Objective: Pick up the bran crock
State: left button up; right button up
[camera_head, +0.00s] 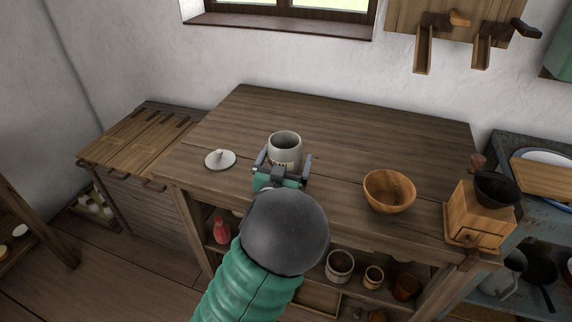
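A cream crock (285,141), open at the top, stands upright on the wooden table (350,130); I take it for the bran crock, though no label is legible. A pale round lid with a knob (220,160) lies on the table to its left. My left gripper (284,160) is at the near side of the crock, with its fingers spread to the left and right of it. A narrow gap seems to show at the left finger. The gripper body hides the crock's lower front. My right gripper is not in view.
A wooden bowl (389,191) and a coffee grinder (480,213) stand to the right on the table. Small crocks (340,266) and a red bottle (221,227) are on the shelf below. The table behind the crock is clear, up to the wall.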

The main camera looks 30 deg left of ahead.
pick_arm(q)
jog(key=shift+a+f, duration=0.1)
jog(key=shift+a, duration=0.35)
jog(key=c, duration=0.7)
jog(key=shift+d, duration=0.25)
jog(key=c, duration=1)
jog(key=shift+c, duration=0.6)
